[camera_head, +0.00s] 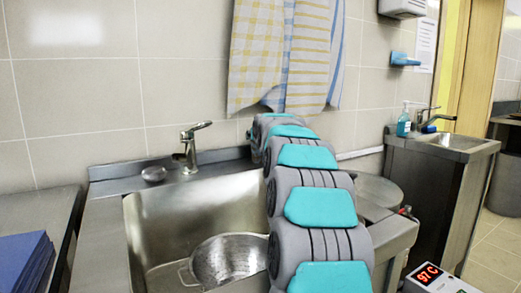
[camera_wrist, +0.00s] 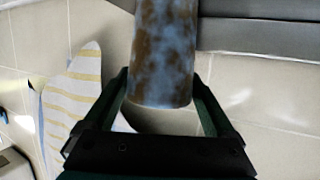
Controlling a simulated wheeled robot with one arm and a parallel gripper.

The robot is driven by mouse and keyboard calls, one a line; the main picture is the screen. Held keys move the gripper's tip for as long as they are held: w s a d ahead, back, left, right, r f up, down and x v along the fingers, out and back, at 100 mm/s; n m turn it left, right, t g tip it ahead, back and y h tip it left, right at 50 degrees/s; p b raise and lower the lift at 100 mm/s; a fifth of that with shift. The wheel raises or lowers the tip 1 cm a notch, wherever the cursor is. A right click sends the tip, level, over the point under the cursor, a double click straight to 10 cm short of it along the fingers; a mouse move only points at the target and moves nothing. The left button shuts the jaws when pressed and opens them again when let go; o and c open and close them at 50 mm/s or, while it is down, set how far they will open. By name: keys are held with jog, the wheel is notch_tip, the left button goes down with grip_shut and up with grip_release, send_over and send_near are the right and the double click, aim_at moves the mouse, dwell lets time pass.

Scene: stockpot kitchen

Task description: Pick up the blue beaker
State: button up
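The beaker (camera_wrist: 163,52) shows in the wrist view as a mottled blue and brown cylinder. Its near end is in the picture and the rest runs out past the top edge. My gripper (camera_wrist: 160,82) has one dark green finger on each side of it. The fingertips lie very close to the beaker's sides; whether they press on it or are just around it I cannot tell. In the head view neither the beaker nor my gripper shows; my grey and teal arm covers the middle.
A steel sink (camera_head: 158,222) holds a metal pot (camera_head: 228,258). A faucet (camera_head: 190,148) stands behind it. Towels (camera_head: 285,55) hang on the tiled wall. A soap bottle (camera_head: 404,120) stands by the right basin. A red "97 C" display (camera_head: 428,274) is at front right, blue folders (camera_head: 22,262) at left.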

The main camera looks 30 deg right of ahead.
jog(key=c, duration=0.5)
jog(key=shift+r, duration=0.15)
